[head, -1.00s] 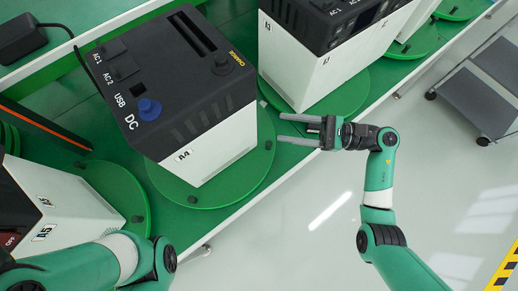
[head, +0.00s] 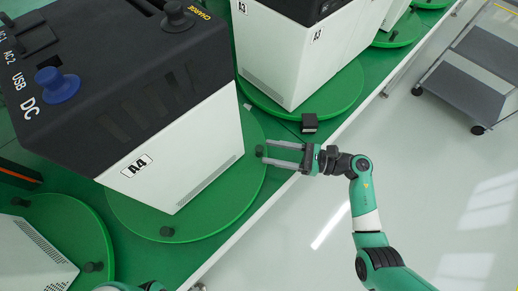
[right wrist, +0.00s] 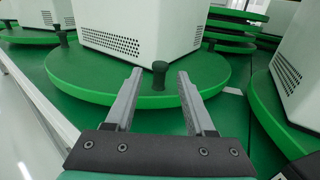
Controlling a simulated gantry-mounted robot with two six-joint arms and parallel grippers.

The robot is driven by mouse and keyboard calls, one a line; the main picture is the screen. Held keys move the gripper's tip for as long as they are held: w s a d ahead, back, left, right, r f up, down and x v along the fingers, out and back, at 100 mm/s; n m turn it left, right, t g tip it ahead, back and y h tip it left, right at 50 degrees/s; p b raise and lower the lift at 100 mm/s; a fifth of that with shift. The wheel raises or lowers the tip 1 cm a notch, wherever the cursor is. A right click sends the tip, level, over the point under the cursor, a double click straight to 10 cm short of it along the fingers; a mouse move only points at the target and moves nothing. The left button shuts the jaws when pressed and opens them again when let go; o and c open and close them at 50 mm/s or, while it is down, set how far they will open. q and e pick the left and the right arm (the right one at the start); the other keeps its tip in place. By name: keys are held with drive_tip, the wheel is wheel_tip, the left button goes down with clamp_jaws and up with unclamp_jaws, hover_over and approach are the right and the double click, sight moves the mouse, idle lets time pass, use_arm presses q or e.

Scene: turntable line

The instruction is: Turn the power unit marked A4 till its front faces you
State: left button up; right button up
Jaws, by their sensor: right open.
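The power unit marked A4 (head: 185,150) stands on a round green turntable (head: 222,205). Its white side with the A4 label and a vent strip faces the lower right. Its black top bears a blue knob and AC, USB and DC lettering along the left. My right gripper (head: 267,153) is open at the turntable's right edge, with a black peg (head: 259,151) at its fingertips. In the right wrist view the peg (right wrist: 159,76) stands upright between the open fingers (right wrist: 158,74), with gaps on both sides. My left gripper is out of view.
Unit A3 (head: 300,65) stands on its own turntable behind, with a small black block (head: 309,122) at that turntable's edge. Another turntable (head: 60,225) with pegs and a white unit is at lower left. Open floor and a grey cart (head: 470,95) lie right.

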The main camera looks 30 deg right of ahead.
sight(259, 148)
drive_tip(key=x, duration=0.4)
drive_tip(key=shift+w+a+b, duration=0.15)
drive_tip(key=shift+b, duration=0.15)
clamp_jaws()
idle(1.1)
